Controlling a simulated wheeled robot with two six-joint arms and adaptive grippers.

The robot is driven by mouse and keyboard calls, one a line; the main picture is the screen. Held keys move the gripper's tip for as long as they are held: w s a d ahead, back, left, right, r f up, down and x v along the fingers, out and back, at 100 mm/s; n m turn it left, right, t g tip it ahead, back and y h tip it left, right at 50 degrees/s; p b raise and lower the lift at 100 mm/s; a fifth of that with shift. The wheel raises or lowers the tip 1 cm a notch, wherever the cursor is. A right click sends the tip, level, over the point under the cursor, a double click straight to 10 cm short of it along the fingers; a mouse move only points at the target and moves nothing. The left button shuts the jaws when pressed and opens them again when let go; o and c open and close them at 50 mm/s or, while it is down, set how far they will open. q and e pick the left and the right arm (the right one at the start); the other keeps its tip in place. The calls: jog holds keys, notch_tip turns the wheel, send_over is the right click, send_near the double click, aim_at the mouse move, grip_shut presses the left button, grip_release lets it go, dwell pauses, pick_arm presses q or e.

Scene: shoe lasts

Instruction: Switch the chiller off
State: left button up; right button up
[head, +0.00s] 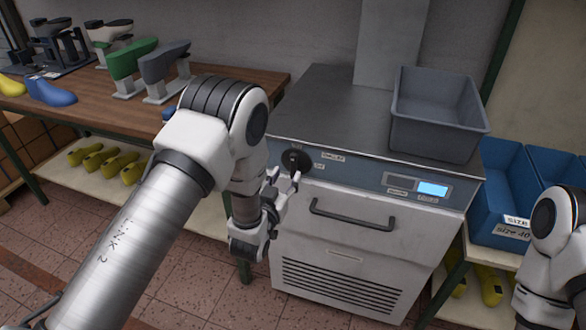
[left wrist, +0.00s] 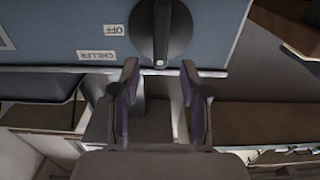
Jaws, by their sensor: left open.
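The chiller (head: 345,200) is a grey metal cabinet with a blue-grey control strip along its upper front. Its black rotary knob (head: 296,160) sits at the left end of that strip. The knob also shows at the top of the left wrist view (left wrist: 160,32), with a pale mark on its bar, beside labels reading CHILLER (left wrist: 97,55) and OFF (left wrist: 111,29). My left gripper (head: 283,181) is open and empty, just below the knob and apart from it; its two fingers (left wrist: 160,80) show in the left wrist view. My right gripper is out of view.
A lit display (head: 432,189) and a handle (head: 365,220) are on the chiller front. A grey bin (head: 437,113) stands on top. Blue crates (head: 505,190) are at right. A wooden bench (head: 85,95) with shoe lasts is at left. My right arm shows at the right edge.

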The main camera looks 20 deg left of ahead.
aim_at(293, 165)
pick_arm(q)
jog(key=w, duration=0.5)
jog(key=shift+w+d+f, duration=0.1)
jog(key=shift+w, duration=0.2)
jog(key=shift+c, duration=0.7)
grip_shut()
